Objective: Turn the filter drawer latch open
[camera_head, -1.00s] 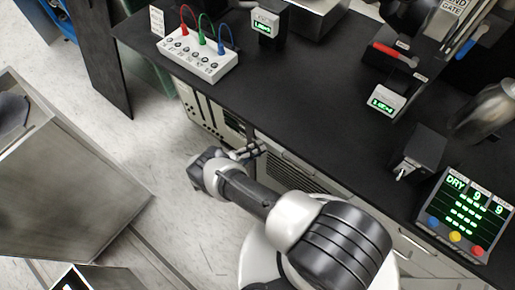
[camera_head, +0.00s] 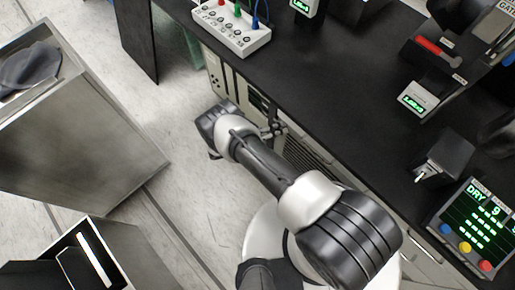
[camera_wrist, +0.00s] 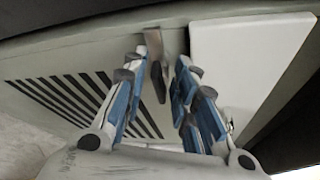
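The filter drawer latch is probably the small metal tab with a dark lever (camera_wrist: 157,82) on the grey cabinet front (camera_wrist: 90,60), in the wrist view. My gripper (camera_wrist: 163,62) has its blue-padded fingers spread, one to each side of the lever. The lever hangs between them, and I cannot tell whether either finger touches it. A pale panel (camera_wrist: 245,60) lies to the right of the latch, and a slotted vent to its left. In the head view my gripper (camera_head: 273,130) is at the cabinet front below the black bench top, and the latch is not distinguishable.
The black bench top (camera_head: 330,110) overhangs the cabinet. It carries a white box with cables (camera_head: 232,28), a small display (camera_head: 418,98) and a "DRY" panel (camera_head: 470,225). Metal bins (camera_head: 90,160) stand at the left. The floor between is clear.

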